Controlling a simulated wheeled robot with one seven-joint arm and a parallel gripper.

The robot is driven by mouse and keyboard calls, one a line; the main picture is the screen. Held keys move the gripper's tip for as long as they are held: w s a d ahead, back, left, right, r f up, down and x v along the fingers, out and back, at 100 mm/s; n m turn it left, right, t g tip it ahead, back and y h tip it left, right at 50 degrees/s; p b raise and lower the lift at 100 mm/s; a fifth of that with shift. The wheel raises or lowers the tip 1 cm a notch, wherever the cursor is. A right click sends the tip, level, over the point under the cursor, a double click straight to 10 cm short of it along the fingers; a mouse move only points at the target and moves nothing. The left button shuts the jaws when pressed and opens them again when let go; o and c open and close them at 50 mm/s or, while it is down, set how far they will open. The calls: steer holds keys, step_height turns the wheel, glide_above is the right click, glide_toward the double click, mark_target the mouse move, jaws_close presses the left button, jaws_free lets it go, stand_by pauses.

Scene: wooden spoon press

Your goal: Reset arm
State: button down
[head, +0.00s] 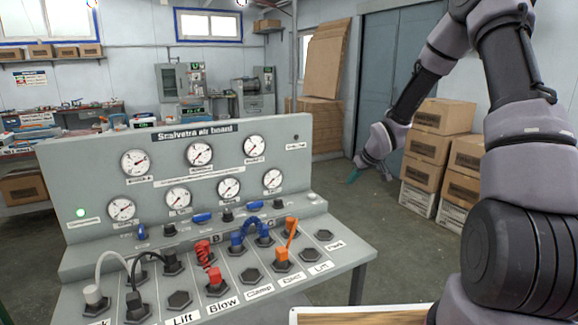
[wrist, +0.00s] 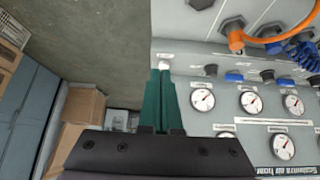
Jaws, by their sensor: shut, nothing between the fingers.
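My arm stands on the right of the head view and bends over to the left. My gripper (head: 354,177) hangs in the air to the right of the grey air board (head: 306,178), touching nothing that I can see. Its green fingers also show in the wrist view (wrist: 160,72), closed together and empty. The board carries several round gauges, a lit green lamp (head: 80,212) and a row of labelled ports. An orange hose (head: 291,236), a blue hose (head: 247,228) and a red coiled hose (head: 206,252) are on its ports. The board also shows in the wrist view (wrist: 182,60).
Stacked cardboard boxes (head: 426,147) stand behind my arm by grey-blue doors (head: 385,60). A cluttered workbench (head: 75,118) lies at the back left. A wooden surface (head: 360,316) shows at the bottom edge. The floor between board and boxes is clear.

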steer(key=s+d+r+m+h, duration=0.2)
steer(key=s+r, duration=0.5)
steer(key=r, duration=0.3)
steer(key=s+d+r+m+h, duration=0.1)
steer(key=s+d+r+m, duration=0.15)
steer(key=s+r, duration=0.55)
steer(key=s+r+m, duration=0.1)
steer(key=s+r, duration=0.3)
steer(key=s, duration=0.3)
steer(key=s+a+r+m+y, duration=0.1)
steer(key=s+r+m, duration=0.1)
steer(key=s, duration=0.4)
steer(key=s+r+m+y, duration=0.1)
steer(key=s+r+m, duration=0.1)
steer(key=s+r, duration=0.3)
steer(key=s, duration=0.2)
steer(key=shift+s+a+r, duration=0.3)
steer(key=shift+r, duration=0.05)
